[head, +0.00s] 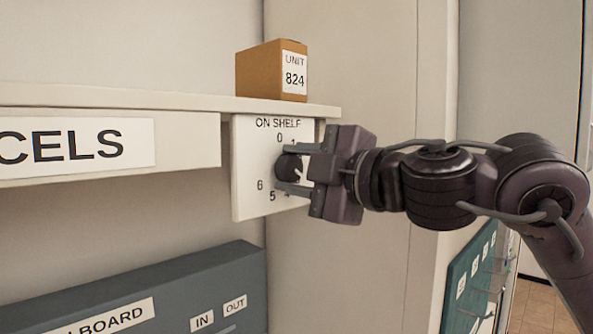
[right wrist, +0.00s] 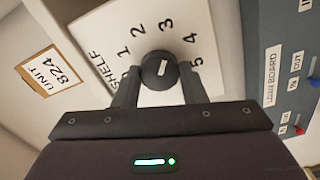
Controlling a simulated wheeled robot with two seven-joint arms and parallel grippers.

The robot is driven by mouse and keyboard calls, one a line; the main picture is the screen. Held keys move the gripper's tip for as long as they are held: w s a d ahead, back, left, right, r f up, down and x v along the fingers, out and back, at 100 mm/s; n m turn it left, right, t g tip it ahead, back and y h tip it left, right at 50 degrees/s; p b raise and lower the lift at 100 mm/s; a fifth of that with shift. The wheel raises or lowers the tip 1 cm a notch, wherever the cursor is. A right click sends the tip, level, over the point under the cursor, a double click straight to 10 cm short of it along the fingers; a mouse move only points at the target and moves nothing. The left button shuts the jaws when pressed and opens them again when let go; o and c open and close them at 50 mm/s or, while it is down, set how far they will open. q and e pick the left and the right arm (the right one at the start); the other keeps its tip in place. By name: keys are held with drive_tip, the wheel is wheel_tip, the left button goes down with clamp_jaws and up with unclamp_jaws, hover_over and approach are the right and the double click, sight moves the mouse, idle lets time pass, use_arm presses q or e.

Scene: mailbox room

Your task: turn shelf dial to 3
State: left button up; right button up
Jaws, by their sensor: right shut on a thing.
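The shelf dial is a round dark knob (head: 287,167) on a white plate (head: 245,190) marked "ON SHELF", below the shelf's right end. In the right wrist view the knob (right wrist: 158,70) sits between the fingertips. Its short white mark lies near upright there, roughly towards 3; I cannot tell its exact setting. My left gripper is out of view.
A brown box (head: 262,70) labelled "UNIT 824" stands on the shelf (head: 150,100) above the plate. A blue-grey board (head: 180,290) with IN and OUT labels is below left. A teal panel (head: 470,280) is at lower right, behind my arm.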

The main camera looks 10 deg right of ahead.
drive_tip(key=shift+n, duration=0.5)
drive_tip(key=o, duration=1)
drive_tip(key=b+v, duration=0.3)
drive_tip(key=v, duration=0.5)
drive_tip(key=shift+f, duration=0.1)
